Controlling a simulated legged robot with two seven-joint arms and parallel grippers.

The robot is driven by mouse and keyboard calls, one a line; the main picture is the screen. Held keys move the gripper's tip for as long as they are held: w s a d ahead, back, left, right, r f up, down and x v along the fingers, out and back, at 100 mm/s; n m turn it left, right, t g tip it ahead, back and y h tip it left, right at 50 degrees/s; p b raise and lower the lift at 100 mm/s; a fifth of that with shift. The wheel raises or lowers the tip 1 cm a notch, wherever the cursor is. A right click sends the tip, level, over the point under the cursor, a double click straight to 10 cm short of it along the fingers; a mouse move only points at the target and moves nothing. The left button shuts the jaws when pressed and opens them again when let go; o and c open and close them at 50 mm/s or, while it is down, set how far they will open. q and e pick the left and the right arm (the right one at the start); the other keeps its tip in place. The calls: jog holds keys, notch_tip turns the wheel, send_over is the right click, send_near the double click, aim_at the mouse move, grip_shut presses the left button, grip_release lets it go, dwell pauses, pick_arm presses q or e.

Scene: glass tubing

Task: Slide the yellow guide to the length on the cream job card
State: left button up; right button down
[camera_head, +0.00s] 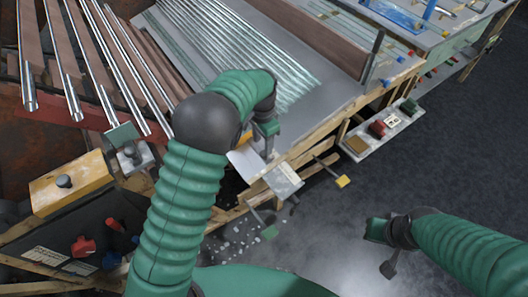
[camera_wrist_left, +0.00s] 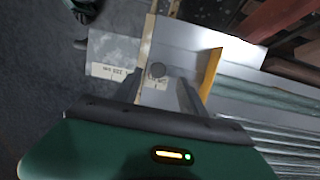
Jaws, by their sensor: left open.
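The yellow guide (camera_wrist_left: 211,70) stands upright on the grey bench edge in the left wrist view, right of my left gripper (camera_wrist_left: 162,92). In the head view a small part of the guide (camera_head: 245,138) shows behind the gripper. The cream job card (camera_wrist_left: 109,72) lies on a grey plate; its print is too small to read surely. It also shows in the head view (camera_head: 290,173). My left gripper is open, its fingers on either side of a dark round knob (camera_wrist_left: 157,69); contact cannot be told. My right gripper (camera_head: 381,250) is open and empty over the floor.
Several glass tubes (camera_head: 235,50) lie on the grey bench behind the gripper. More tubes rest on a wooden rack (camera_head: 95,60) at left. A yellow block (camera_head: 70,185) stands at lower left. A shelf with small blocks (camera_head: 385,130) juts out at right. The floor at right is free.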

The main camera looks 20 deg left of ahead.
aim_at(263, 153)
pick_arm(q)
notch_tip(263, 153, down, 4)
jog(key=shift+s+a+f+b, duration=0.1)
jog(key=shift+a+f+b, duration=0.1)
jog(key=shift+b, duration=0.1)
jog(key=shift+d+f, duration=0.1)
jog(key=shift+d, duration=0.7)
jog(key=shift+a, duration=0.6)
jog(key=c, duration=0.8)
jog(key=shift+c, duration=1.3)
jog(key=shift+d, duration=0.25)
grip_shut()
pick_arm(e)
jog(key=shift+f, duration=0.45)
